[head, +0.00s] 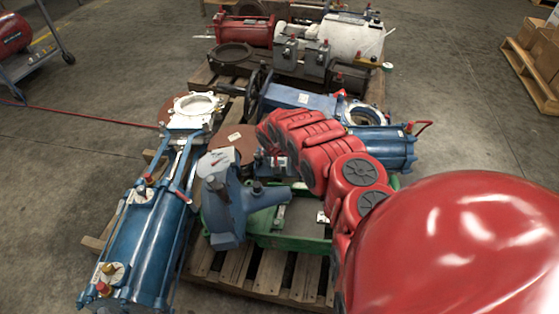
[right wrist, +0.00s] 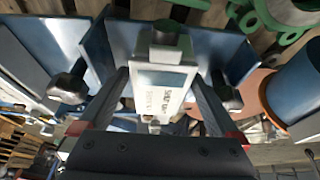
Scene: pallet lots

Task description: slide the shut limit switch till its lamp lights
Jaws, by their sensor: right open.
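A pale block with printed lettering (right wrist: 160,82), which looks like the limit switch, sits on blue metalwork in the right wrist view. A dark cap stands at its far end. My right gripper (right wrist: 159,76) is open, with one finger on each side of the block; I cannot tell whether either finger touches it. I cannot make out a lit lamp. In the head view my red right arm reaches in from the lower right, and its own links mostly hide the gripper and the switch. My left gripper is not in view.
Dark knobs (right wrist: 70,84) stand on the blue metalwork beside the fingers. In the head view a blue-grey casting (head: 226,200) and a long blue valve (head: 145,250) crowd the wooden pallet (head: 265,270). Red and grey machinery (head: 245,31) stands behind.

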